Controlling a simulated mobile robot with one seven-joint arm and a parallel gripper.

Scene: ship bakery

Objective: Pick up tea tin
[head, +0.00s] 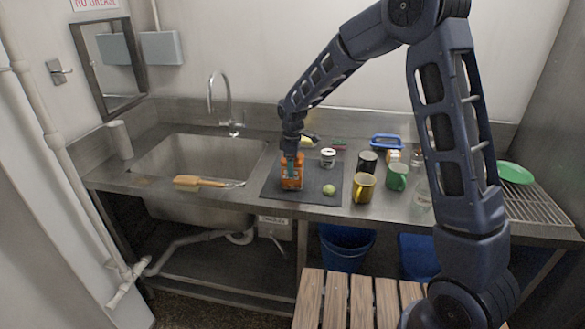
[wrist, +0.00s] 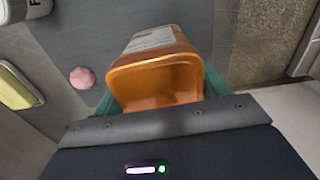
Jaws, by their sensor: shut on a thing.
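The tea tin, an orange box-like container with a pale label, stands at the left part of the dark mat in the head view (head: 291,180). In the wrist view the tea tin (wrist: 155,82) sits between the teal fingers, its orange top face towards the camera. My gripper (head: 291,159) comes down on it from above and is shut on it, one finger at each side. In the wrist view my gripper (wrist: 160,92) covers the tin's near edge. I cannot tell whether the tin's base touches the mat.
Yellow (head: 364,188), black (head: 368,162) and green (head: 397,177) mugs stand to the right. A wooden-handled brush (head: 200,182) lies before the sink (head: 200,160).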

